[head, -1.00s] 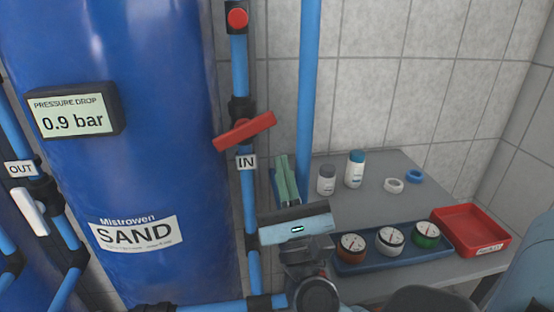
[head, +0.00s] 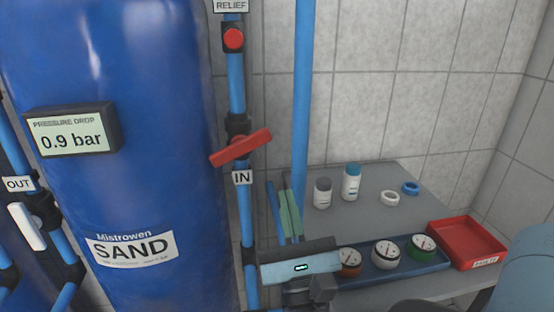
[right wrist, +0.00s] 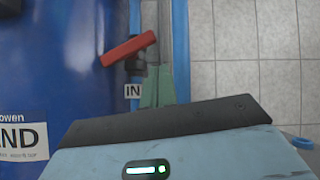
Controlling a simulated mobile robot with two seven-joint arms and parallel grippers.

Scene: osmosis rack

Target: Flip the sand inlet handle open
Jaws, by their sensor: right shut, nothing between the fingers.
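The red sand inlet handle (head: 241,147) sits on the blue pipe right of the SAND tank, above the IN label (head: 242,177). It is tilted, its right end higher. It also shows in the right wrist view (right wrist: 128,48), left of and above the fingers. My right gripper (head: 289,205) has green fingers, shut and empty, to the right of and below the handle and apart from it in the head view. The fingers also show in the right wrist view (right wrist: 158,88). My left gripper is not in view.
A red relief valve knob (head: 234,39) is higher on the same pipe. A vertical blue pipe (head: 302,100) stands to the right. A grey table (head: 335,222) holds bottles, rings, a blue tray (head: 434,266) with gauges and a red bin (head: 467,240).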

